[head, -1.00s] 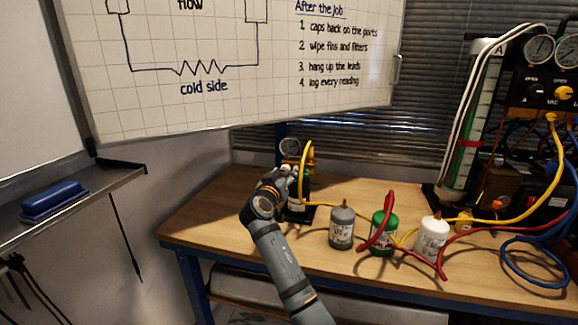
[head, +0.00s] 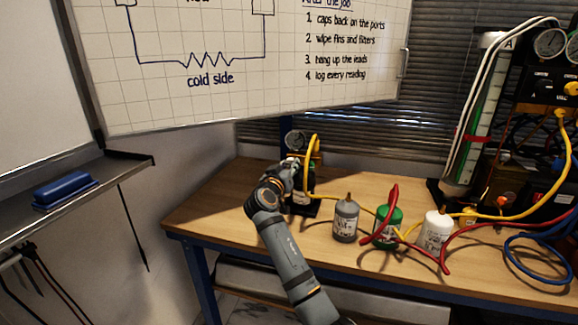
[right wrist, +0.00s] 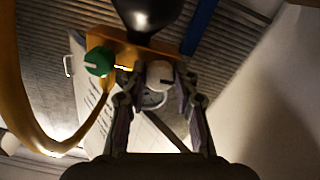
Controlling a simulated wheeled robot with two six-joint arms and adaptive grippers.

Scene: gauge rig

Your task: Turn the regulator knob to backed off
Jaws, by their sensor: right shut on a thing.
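The regulator is a brass-coloured block (right wrist: 131,44) on a dark bottle, which shows black at the top of the right wrist view (right wrist: 147,14). A pale round knob (right wrist: 160,72) sits on the block. My right gripper (right wrist: 160,80) has a finger on each side of this knob and is shut on it. A green knob (right wrist: 98,61) with a white mark is on the same block, clear of the fingers. In the head view my right gripper (head: 288,172) is at the regulator below the round gauge (head: 295,140) and hides the knob. My left gripper is not in view.
A yellow hose (head: 312,150) loops beside the regulator, and passes left of the fingers in the wrist view. Grey (head: 345,222), green (head: 388,228) and white (head: 437,232) bottles stand right of it on the wooden bench (head: 225,205). Red and blue hoses lie farther right.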

